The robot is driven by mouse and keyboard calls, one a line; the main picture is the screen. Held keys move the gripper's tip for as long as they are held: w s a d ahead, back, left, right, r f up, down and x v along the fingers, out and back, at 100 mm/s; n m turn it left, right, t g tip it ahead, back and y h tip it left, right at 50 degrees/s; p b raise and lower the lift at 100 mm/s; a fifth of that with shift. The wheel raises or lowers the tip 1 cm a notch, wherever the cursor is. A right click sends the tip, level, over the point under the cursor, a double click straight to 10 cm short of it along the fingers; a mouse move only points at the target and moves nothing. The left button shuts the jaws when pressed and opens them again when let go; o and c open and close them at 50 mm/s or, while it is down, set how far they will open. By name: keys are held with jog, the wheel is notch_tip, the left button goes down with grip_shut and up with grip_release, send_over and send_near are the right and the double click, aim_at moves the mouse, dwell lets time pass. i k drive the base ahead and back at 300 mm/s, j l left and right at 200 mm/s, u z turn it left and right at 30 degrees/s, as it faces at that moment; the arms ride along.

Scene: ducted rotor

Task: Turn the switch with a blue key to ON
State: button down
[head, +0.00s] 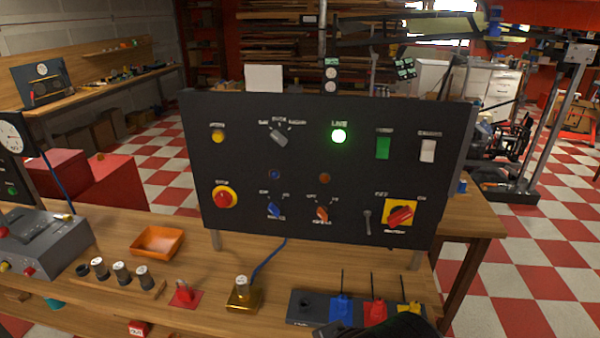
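The black control panel (235,115) stands upright on the wooden bench. A small switch with a blue key (274,210) is in its lower row, left of a similar switch with an orange key (322,214). Small white labels sit above the blue key to its left and right. The key seems to slant toward the upper left label, but it is too small to be sure. A dark blue lamp (274,174) above it looks unlit. A dark shape at the bottom edge, right of centre, looks like my gripper (385,328). It is apart from the panel, and its fingers are not clear.
In front of the panel stand a dark rack (300,309) with blue, red and yellow pieces, a brass block (243,298) with a blue cable, and an orange tray (158,242). The panel also bears a red stop button (225,197) and a red-yellow rotary switch (400,214).

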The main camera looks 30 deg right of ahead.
aim_at(274, 208)
jog(key=i+j, duration=0.1)
jog(key=j, duration=0.2)
jog(key=i+j, duration=0.1)
jog(key=j, duration=0.25)
jog(key=i+j, duration=0.1)
jog(key=j, duration=0.2)
jog(key=i+j, duration=0.1)
jog(key=j, duration=0.25)
